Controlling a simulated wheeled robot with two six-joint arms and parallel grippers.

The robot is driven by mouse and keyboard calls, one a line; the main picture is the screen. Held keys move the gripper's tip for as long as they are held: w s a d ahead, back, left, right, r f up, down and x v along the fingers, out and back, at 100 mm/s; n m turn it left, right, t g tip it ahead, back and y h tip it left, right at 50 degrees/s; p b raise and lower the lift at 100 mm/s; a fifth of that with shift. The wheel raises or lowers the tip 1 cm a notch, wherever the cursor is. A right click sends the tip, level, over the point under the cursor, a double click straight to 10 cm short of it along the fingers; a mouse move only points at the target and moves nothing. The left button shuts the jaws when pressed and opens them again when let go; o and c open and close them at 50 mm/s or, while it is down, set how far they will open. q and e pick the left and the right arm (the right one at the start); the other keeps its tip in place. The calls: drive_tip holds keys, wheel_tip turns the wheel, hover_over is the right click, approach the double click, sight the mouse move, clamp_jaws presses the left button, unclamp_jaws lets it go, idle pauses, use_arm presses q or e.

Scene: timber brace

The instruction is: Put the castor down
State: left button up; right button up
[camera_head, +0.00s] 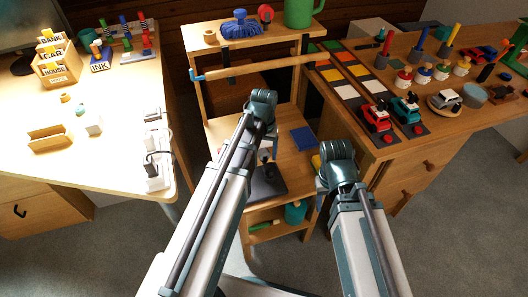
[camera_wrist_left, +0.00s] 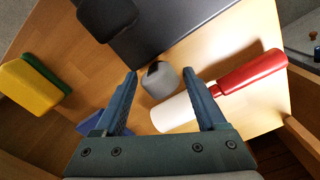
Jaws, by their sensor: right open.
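A small rounded grey piece with a dark patch, likely the castor (camera_wrist_left: 162,84), shows between the fingertips of my left gripper (camera_wrist_left: 160,74) in the left wrist view. It nearly fills the gap, and I cannot tell whether the fingers touch it. The wooden shelf board (camera_wrist_left: 65,60) lies below. In the head view my left gripper (camera_head: 268,150) is over the middle shelf of the wooden stand, mostly hidden by its arm. My right gripper (camera_head: 335,180) is open and largely hidden behind its wrist, at the stand's right side.
A white roller with a red handle (camera_wrist_left: 250,74) lies beside the right finger. A dark tray (camera_wrist_left: 180,18) and a yellow-green sponge (camera_wrist_left: 30,85) are on the shelf. A blue item (camera_head: 303,138) lies further back. Desks with toys flank the stand.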

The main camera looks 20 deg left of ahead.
sight(264, 150)
use_arm(q)
drive_tip(key=shift+o, duration=1)
wheel_tip(264, 150, up, 13)
drive_tip(key=p, duration=1.3)
drive_tip(key=s+d+m+y, duration=0.1)
drive_tip(key=s+d+m, duration=0.3)
drive_tip(key=s+d, duration=0.7)
drive_tip(key=s, duration=0.3)
drive_tip(key=shift+m, duration=0.3)
drive_tip(key=shift+d, duration=0.1)
